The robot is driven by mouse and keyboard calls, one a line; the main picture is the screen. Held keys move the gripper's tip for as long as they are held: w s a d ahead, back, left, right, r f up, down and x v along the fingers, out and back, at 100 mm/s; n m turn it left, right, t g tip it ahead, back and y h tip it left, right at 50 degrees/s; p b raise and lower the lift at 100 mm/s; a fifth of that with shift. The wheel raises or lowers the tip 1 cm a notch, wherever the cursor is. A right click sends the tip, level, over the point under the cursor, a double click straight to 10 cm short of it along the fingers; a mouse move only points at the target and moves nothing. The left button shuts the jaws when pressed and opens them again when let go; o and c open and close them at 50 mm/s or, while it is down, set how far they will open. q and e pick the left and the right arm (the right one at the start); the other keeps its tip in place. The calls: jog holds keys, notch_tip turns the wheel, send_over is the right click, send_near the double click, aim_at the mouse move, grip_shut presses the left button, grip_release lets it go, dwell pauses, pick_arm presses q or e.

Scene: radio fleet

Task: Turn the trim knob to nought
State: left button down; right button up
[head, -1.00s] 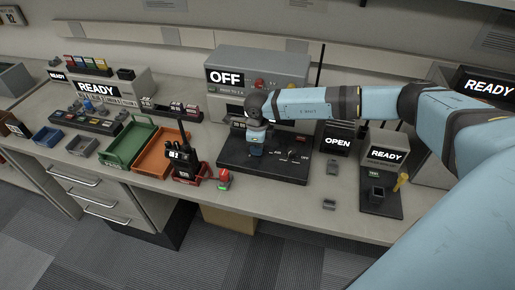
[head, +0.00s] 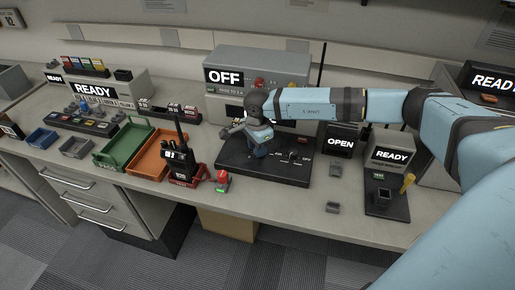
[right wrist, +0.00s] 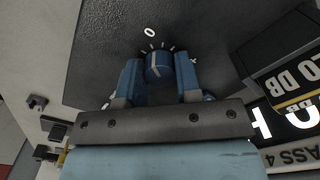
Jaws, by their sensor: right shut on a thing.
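The trim knob (right wrist: 158,69) is blue with a pale pointer line and sits on a dark panel. In the right wrist view a white 0 (right wrist: 150,32) and short tick marks lie just beyond it. The pointer line slants a little but points roughly towards the 0; I cannot tell if it is exactly on it. My right gripper (right wrist: 158,82) is shut on the knob, one blue finger on each side. In the head view my right gripper (head: 258,151) is over the left part of the black panel (head: 235,167) and hides the knob. My left gripper is out of view.
A grey unit reading OFF (head: 262,68) stands behind the panel. Switches (head: 296,157) sit on the panel right of my gripper. A handheld radio (head: 180,155) and a red-topped button (head: 222,178) stand to the left. A READY unit (head: 392,152) stands to the right.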

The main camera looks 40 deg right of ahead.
jog(key=shift+r, duration=0.1)
dwell(0.5)
jog(key=o, duration=0.8)
jog(key=shift+o, duration=0.6)
notch_tip(320, 180, up, 14)
